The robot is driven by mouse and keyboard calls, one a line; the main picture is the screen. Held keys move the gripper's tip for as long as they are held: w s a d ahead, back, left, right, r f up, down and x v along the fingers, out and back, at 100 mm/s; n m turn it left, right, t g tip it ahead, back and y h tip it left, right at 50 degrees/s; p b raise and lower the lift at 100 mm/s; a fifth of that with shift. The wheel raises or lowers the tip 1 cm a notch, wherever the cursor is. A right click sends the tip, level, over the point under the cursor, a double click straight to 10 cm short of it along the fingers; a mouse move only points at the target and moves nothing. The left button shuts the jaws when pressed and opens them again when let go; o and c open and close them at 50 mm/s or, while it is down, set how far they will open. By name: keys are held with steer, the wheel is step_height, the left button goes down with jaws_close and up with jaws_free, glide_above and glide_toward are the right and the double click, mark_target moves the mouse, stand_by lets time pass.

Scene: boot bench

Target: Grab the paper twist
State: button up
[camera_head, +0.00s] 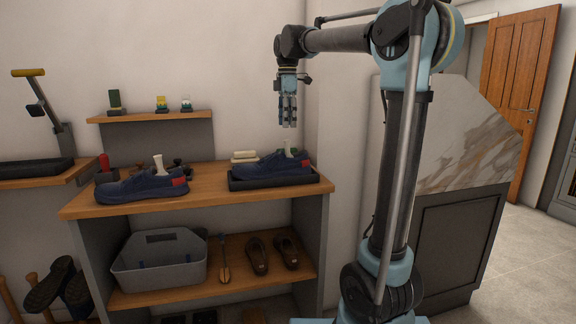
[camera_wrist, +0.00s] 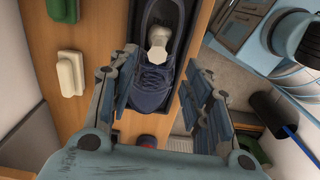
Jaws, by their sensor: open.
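A pale crumpled twist, which looks like the paper twist (camera_wrist: 158,38), stands in the opening of a dark blue shoe (camera_wrist: 152,85) in the wrist view. That shoe (camera_head: 262,165) sits in a black tray (camera_head: 272,181) on the bench top. In the head view a small pale tip (camera_head: 287,145) shows above it. A similar white piece (camera_head: 158,165) stands in the other blue shoe (camera_head: 142,186) at left. My gripper (camera_head: 288,122) is open, empty and pointing down above the tray shoe. In the wrist view its fingers (camera_wrist: 160,70) are spread over the laces, with the twist beyond them.
White blocks (camera_head: 244,157) lie behind the tray shoe, with a green item (camera_wrist: 60,10) near them. A wall shelf (camera_head: 150,117) hangs behind. A grey caddy (camera_head: 160,262) and brown shoes (camera_head: 257,255) are on the lower shelf.

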mark_target(287, 142)
steer(key=shift+w+f, duration=0.2)
steer(key=shift+f, duration=4.15)
steer(key=c, duration=0.9)
